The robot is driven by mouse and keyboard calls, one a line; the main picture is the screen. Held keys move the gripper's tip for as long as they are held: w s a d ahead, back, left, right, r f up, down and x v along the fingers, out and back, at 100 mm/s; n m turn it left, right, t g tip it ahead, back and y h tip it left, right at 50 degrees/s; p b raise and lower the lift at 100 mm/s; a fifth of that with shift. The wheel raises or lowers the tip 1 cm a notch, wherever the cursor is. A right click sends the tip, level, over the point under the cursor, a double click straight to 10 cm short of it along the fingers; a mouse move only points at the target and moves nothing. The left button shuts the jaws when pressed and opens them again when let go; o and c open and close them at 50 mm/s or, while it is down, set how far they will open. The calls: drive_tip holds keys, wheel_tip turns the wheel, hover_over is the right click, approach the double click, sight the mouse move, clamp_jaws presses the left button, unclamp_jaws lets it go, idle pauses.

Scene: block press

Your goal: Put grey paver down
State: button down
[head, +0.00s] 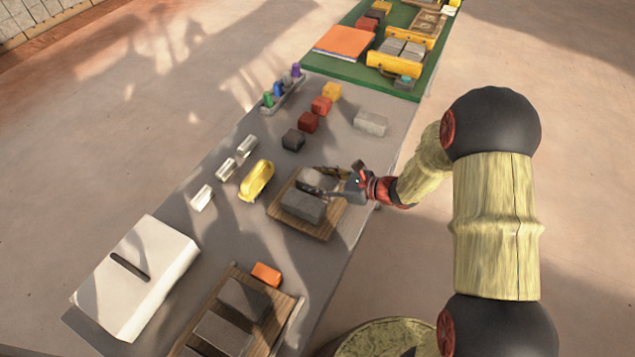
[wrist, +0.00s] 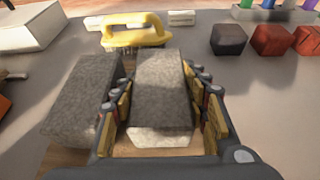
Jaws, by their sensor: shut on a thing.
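My gripper (head: 335,183) is over a wooden board (head: 318,230) on the grey table. In the wrist view my gripper (wrist: 165,105) has one finger on each side of a grey paver (wrist: 161,85) and is shut on it. The same held paver shows in the head view (head: 311,178), partly hidden by the fingers. A second grey paver (head: 303,206) lies on the board beside it, to the left in the wrist view (wrist: 85,95). I cannot tell whether the held paver touches the board.
A yellow brush (head: 257,180) lies left of the board. A dark block (head: 293,139), red blocks (head: 308,122) and a light grey block (head: 371,123) stand beyond it. A wooden tray with pavers (head: 240,300), an orange block (head: 266,274) and a white slotted box (head: 140,275) are nearer.

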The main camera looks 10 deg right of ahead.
drive_tip(key=c, duration=1.3)
unclamp_jaws()
drive_tip(key=shift+f, duration=0.1)
drive_tip(key=shift+o, duration=0.2)
